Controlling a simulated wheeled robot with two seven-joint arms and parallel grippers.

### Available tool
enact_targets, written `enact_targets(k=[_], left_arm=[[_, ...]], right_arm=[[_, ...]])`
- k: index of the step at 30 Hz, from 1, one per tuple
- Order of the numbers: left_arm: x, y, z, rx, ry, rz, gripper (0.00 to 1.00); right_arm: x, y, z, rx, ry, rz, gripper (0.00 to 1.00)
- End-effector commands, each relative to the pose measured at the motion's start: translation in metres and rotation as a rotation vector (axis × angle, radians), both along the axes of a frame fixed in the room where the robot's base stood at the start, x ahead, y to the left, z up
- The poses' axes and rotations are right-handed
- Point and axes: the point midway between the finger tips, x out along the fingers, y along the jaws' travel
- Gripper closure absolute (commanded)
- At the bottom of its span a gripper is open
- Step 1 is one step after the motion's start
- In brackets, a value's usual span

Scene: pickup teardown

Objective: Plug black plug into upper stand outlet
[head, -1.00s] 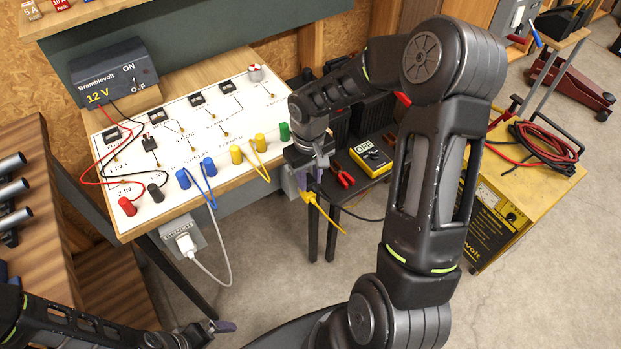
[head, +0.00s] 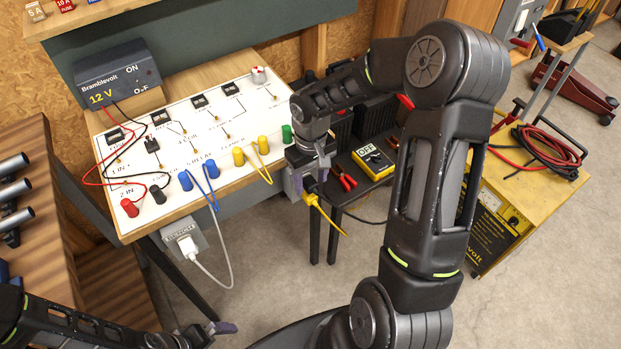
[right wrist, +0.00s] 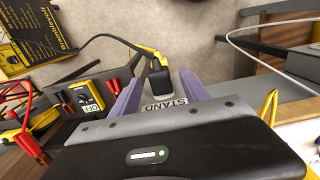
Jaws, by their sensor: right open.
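The black plug (right wrist: 160,79) with a yellow collar and cord sits between the spread purple fingertips of my right gripper (right wrist: 161,76). A gap shows on its right side. In the head view the plug (head: 310,186) is just below my right gripper (head: 309,175), with its yellow cord hanging down. The word STAND shows on a pale surface behind the plug in the wrist view (right wrist: 165,105). The outlet openings and plug prongs are hidden, so I cannot tell how deep the plug sits. My left gripper (head: 222,327) is low at the left, away from the plug; its opening is unclear.
A grey outlet box with a white plug (head: 187,243) hangs under the circuit board bench (head: 150,215).

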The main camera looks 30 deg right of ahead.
Motion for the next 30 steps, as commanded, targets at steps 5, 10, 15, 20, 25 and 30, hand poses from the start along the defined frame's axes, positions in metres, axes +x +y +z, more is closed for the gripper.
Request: enact_targets(k=[5, 10, 15, 20, 25, 30], left_arm=[[0.0, 0.0, -0.003, 0.0, 0.0, 0.0, 0.0], [0.0, 0.0, -0.005, -0.001, -0.001, -0.001, 0.0], [0.0, 0.0, -0.006, -0.001, -0.001, -0.001, 0.0], [0.0, 0.0, -0.006, -0.001, -0.001, -0.001, 0.0], [0.0, 0.0, -0.006, -0.001, -0.001, -0.001, 0.0], [0.0, 0.0, -0.006, -0.001, -0.001, -0.001, 0.0]], right_arm=[[0.001, 0.0, 0.024, -0.001, -0.006, 0.0, 0.46], [0.002, 0.0, 0.053, -0.001, -0.007, 0.002, 0.46], [0.001, 0.0, 0.072, -0.001, -0.004, 0.0, 0.46], [0.001, 0.0, 0.075, 0.0, -0.002, 0.001, 0.46], [0.001, 0.0, 0.075, 0.0, -0.002, 0.001, 0.46], [0.001, 0.0, 0.074, 0.0, -0.002, 0.001, 0.46]])
